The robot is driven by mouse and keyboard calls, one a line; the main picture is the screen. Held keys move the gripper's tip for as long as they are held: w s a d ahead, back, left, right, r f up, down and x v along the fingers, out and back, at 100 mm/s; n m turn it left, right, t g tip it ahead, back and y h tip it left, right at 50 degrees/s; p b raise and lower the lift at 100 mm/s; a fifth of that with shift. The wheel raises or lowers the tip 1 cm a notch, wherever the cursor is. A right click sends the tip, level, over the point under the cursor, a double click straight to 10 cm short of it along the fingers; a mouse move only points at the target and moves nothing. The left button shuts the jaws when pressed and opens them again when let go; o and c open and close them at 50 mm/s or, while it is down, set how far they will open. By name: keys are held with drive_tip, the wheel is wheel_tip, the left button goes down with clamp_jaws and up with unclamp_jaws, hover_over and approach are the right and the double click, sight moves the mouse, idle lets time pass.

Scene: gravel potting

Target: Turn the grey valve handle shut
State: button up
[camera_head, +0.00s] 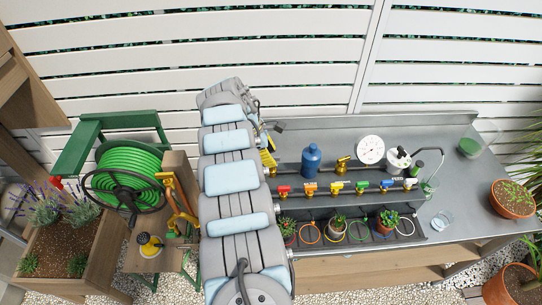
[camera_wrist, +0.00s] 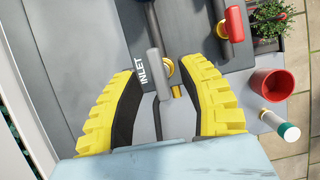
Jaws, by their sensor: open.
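The grey valve handle (camera_wrist: 155,70) shows in the wrist view as a rounded bar beside the white INLET label, next to a brass fitting (camera_wrist: 169,68). My gripper (camera_wrist: 160,72) is open, its two yellow ribbed fingers spread to the left and right of the handle. A gap shows between the handle and each finger. Whether the fingers are level with the handle in depth I cannot tell. In the head view my gripper (camera_head: 267,158) shows as a yellow patch at the bench's left end, mostly behind my arm. I cannot make out the grey handle there.
A red valve handle (camera_wrist: 235,24) sits right of my gripper, with a plant (camera_wrist: 270,18), a red pot (camera_wrist: 272,83) and a white bottle (camera_wrist: 280,122) beyond. On the bench (camera_head: 455,190) stand a blue bottle (camera_head: 311,158) and a gauge (camera_head: 371,149). A green hose reel (camera_head: 130,170) stands left.

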drive_tip(key=v, duration=1.1)
drive_tip(key=shift+r, duration=0.25)
